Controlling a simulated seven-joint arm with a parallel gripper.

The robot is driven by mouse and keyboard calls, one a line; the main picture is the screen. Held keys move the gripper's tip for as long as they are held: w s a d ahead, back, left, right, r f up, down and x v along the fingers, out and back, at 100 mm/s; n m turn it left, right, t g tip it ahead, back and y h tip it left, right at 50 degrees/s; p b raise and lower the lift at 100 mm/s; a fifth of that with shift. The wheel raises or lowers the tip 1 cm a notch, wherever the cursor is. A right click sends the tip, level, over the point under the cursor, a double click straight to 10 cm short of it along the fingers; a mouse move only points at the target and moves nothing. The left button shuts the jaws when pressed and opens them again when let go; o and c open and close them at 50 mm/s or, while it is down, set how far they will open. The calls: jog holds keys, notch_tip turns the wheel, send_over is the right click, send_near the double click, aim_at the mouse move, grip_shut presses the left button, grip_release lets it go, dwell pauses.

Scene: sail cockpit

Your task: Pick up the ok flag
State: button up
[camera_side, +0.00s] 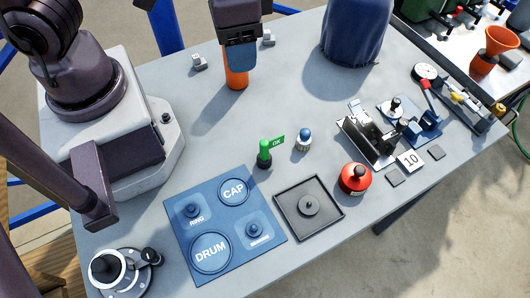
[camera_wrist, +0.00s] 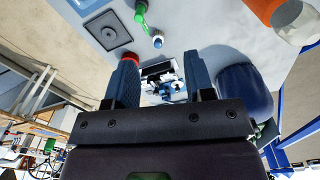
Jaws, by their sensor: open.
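The ok flag is a green post with a green "OK" tag on a dark round base. In the side view the ok flag (camera_side: 265,150) stands upright near the middle of the table, just behind the blue mat. In the wrist view the ok flag (camera_wrist: 141,10) is at the top edge, partly cut off. My gripper (camera_side: 241,68) is at the top of the side view, above the table and well behind the flag. In the wrist view my gripper (camera_wrist: 162,58) has its two blue fingers apart, with nothing held between them.
An orange cylinder (camera_side: 236,80) stands below my gripper in the side view. A blue-topped white knob (camera_side: 304,140) is right of the flag. The blue mat (camera_side: 183,240), black tray (camera_side: 290,228) and red round piece (camera_side: 354,180) lie in front.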

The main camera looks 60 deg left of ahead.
send_over(265, 142)
jog(key=s+a, duration=0.2)
notch_tip(265, 142, down, 6)
jog(key=d+f+n, duration=0.1)
jog(key=w+d+f+n, duration=0.1)
jog(key=n, duration=0.1)
jog(key=shift+w+g+y, duration=0.1)
jog(key=shift+g+y, duration=0.2)
jog(key=shift+g, duration=0.1)
jog(key=shift+n+t, duration=0.3)
jog(key=shift+n, duration=0.4)
jog(key=f, duration=0.7)
jog(key=shift+w+d+f, duration=0.25)
jog(key=shift+w+f, duration=0.05)
jog(key=shift+w, duration=0.1)
jog(key=shift+a+f, duration=0.15)
jog(key=shift+f, duration=1.15)
jog(key=shift+a+f, duration=0.1)
jog(key=shift+f, duration=1.2)
grip_shut()
